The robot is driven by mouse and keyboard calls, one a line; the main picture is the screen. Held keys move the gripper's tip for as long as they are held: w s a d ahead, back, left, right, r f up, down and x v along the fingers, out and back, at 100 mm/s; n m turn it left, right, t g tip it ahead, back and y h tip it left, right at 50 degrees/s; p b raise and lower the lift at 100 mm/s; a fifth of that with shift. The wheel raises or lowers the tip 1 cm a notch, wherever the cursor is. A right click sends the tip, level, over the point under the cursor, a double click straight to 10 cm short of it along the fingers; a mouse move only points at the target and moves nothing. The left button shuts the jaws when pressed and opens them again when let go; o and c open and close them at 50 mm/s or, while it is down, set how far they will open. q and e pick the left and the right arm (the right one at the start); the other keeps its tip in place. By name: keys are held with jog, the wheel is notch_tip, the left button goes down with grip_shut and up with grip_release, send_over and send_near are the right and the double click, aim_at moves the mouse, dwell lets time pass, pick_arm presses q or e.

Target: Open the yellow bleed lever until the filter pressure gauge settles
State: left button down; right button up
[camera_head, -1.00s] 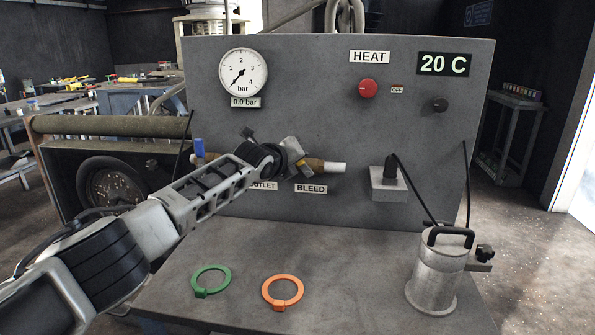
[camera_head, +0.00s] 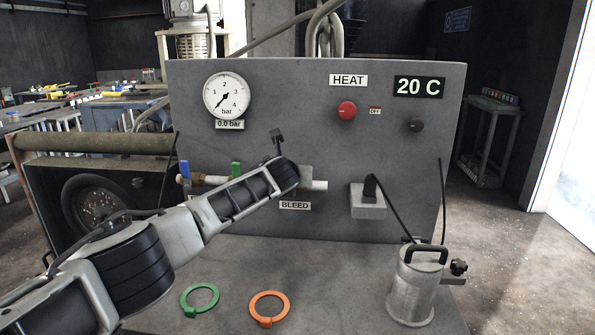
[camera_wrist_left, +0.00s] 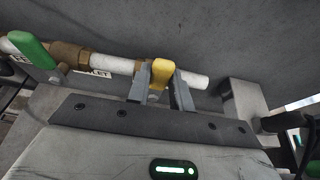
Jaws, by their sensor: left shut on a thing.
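The yellow bleed lever (camera_wrist_left: 160,72) shows in the left wrist view, between the two fingers of my left gripper (camera_wrist_left: 159,90), which is shut on it. In the head view my left gripper (camera_head: 296,178) is at the pipe above the BLEED label (camera_head: 295,205), and my wrist hides the lever there. The pressure gauge (camera_head: 227,96) on the grey panel has its needle at the low end, and its readout (camera_head: 229,125) says 0.0 bar. My right gripper is not in view.
A green lever (camera_head: 236,169) and a blue lever (camera_head: 184,171) sit on the same pipe to the left. A green ring (camera_head: 187,311) and an orange ring (camera_head: 285,308) lie on the bench. A metal canister (camera_head: 411,290) stands at the right.

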pick_arm(q)
jog(key=shift+f, duration=0.25)
jog(key=c, duration=1.2)
grip_release()
jog(key=shift+d, duration=0.1)
jog(key=shift+c, duration=0.2)
jog(key=shift+s+r, duration=0.1)
jog(key=shift+r, duration=0.05)
jog(key=b+v, duration=0.2)
jog(key=v, duration=1.3)
jog(key=shift+s, duration=0.3)
jog(key=shift+r, duration=0.15)
